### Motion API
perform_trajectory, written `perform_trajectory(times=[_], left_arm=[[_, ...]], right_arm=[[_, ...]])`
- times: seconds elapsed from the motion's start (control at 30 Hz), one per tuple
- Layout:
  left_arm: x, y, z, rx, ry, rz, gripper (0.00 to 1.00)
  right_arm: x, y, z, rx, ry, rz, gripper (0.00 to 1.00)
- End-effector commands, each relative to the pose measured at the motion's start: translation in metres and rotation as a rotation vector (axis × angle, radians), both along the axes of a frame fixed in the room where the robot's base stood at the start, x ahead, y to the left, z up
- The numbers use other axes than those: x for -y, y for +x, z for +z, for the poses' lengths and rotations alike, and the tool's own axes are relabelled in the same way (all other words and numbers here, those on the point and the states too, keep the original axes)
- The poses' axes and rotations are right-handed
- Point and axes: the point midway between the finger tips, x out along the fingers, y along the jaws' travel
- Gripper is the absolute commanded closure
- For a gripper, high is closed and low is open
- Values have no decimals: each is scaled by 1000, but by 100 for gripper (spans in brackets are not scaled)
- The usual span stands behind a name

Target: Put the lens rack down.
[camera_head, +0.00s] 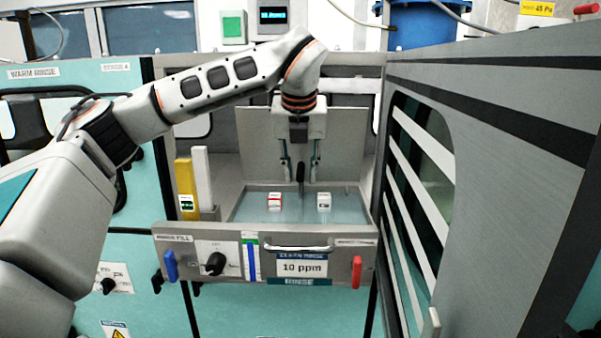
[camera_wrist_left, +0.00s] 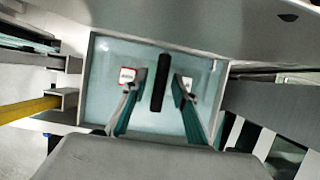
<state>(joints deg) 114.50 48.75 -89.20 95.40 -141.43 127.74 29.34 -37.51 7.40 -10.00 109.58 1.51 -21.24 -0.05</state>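My left gripper (camera_head: 300,178) points down over a water-filled tank (camera_head: 245,212). Its two fingers are spread, with one on each side of a dark upright bar (camera_head: 300,172), which looks like the lens rack's handle. In the left wrist view the black bar (camera_wrist_left: 159,83) lies between the fingers, with a gap on both sides. Two small white blocks, a red-marked one (camera_head: 275,201) and a dark-marked one (camera_head: 323,201), show at the water on either side of the bar. The rack's body cannot be made out. My right gripper is not in view.
The tank front (camera_head: 345,262) carries a handle, a knob and a "10 ppm" label. A yellow strip (camera_head: 185,180) and a white strip (camera_head: 203,178) stand at the tank's left. A large grey panel (camera_head: 500,130) closes off the right side.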

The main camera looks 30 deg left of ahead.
Motion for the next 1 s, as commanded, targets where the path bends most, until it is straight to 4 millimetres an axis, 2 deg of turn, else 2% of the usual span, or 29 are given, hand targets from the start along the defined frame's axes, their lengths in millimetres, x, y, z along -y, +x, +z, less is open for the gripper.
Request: perform_trajectory(times=[0.3,0.5,0.7,1.0], left_arm=[[14,-21,58,7,1,-1,72],[21,-34,89,3,1,0,72],[24,-40,103,1,0,1,72],[25,-40,105,0,0,0,72]], right_arm=[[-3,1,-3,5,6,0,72],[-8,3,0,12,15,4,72],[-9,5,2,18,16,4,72],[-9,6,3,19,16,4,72]])
